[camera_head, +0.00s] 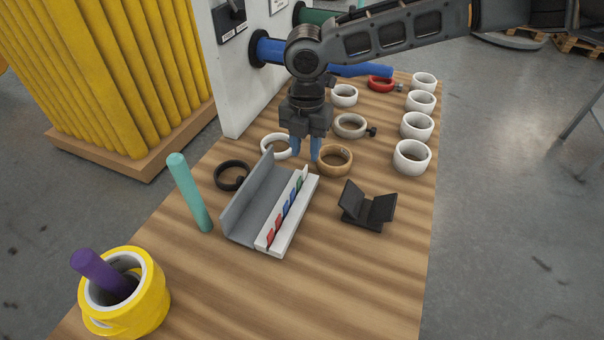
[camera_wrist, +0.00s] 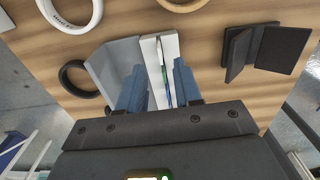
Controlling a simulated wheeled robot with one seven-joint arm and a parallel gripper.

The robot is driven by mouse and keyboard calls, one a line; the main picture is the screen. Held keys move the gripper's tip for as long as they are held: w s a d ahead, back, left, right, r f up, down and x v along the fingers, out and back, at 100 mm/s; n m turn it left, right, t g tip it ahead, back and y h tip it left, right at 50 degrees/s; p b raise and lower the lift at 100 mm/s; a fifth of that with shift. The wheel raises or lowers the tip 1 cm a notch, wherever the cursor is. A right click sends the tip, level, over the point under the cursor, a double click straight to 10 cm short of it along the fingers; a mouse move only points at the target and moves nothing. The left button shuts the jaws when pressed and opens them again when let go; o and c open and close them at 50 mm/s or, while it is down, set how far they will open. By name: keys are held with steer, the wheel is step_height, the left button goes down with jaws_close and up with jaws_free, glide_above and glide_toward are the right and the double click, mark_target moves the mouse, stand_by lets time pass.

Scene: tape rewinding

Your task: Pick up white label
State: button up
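A light grey label holder (camera_head: 247,204) with a white front strip (camera_head: 289,222) lies on the wooden table. A row of thin red, blue and green labels stands in the strip. A small white label (camera_head: 303,177) stands at the row's far end, past the green one. My gripper (camera_head: 306,156) points down over the holder's far end, near the white label, with its blue fingers apart and nothing seen held. In the wrist view, the gripper (camera_wrist: 160,92) has its fingers on either side of the holder's strip (camera_wrist: 170,48); the label edges there are too thin to tell apart clearly.
A black stand (camera_head: 368,207) is right of the holder. Tape rolls lie around: tan (camera_head: 335,160), black (camera_head: 232,175), white (camera_head: 277,146). A yellow roll (camera_head: 150,295) with a purple rod is front left. The front right table is clear.

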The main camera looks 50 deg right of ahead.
mark_target(305, 168)
steer(key=shift+a+f+p, duration=0.1)
steer(key=shift+f+p, duration=0.4)
steer(key=shift+f, duration=2.55)
jaws_close()
steer(key=shift+s, duration=0.1)
